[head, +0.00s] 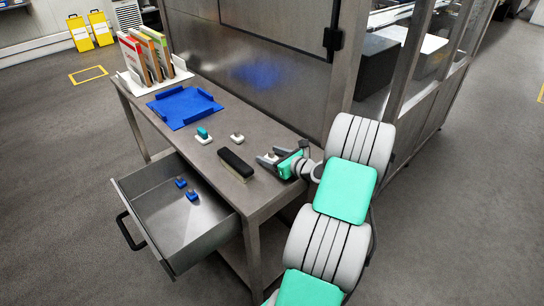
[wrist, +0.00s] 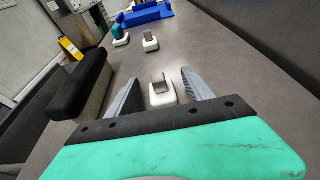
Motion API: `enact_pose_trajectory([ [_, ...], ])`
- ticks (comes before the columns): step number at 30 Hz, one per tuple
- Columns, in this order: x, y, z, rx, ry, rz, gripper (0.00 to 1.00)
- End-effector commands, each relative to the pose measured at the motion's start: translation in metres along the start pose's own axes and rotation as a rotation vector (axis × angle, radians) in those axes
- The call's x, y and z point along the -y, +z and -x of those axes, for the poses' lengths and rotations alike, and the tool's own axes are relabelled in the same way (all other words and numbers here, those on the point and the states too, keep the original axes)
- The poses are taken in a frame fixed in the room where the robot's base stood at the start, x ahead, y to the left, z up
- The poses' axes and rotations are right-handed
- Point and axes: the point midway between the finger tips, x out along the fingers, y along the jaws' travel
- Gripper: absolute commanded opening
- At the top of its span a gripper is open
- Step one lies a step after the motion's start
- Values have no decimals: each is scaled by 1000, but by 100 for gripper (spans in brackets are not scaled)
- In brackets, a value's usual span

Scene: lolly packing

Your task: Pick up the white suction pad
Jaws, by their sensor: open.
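A white pad-like piece with a grey-brown upright part (wrist: 162,92) stands on the table between my gripper's fingers in the wrist view. A second one like it (wrist: 151,42) stands farther off and shows in the head view (head: 237,138). A white piece with a teal top (head: 203,136) stands to its left, also in the wrist view (wrist: 118,37). I cannot tell which one is the suction pad. My gripper (head: 268,158) is open, low over the table's right end, its fingers (wrist: 161,78) on either side of the nearest piece, with gaps showing. In the head view that piece is mostly hidden.
A black-topped block with a pale base (head: 236,164) lies left of my gripper. A blue tray (head: 184,105) and a white rack (head: 135,86) of folders stand farther along the table. An open drawer (head: 190,232) holds small blue pieces. A metal cabinet wall (head: 270,70) borders the table's back.

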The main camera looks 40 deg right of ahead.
Motion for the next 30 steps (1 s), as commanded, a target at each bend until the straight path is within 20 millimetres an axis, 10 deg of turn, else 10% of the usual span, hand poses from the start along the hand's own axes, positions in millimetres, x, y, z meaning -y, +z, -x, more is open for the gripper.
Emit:
enact_pose_trajectory([
  [5, 1, 0, 0, 0, -2, -1, 60],
  [30, 2, -1, 1, 0, -4, -1, 0],
])
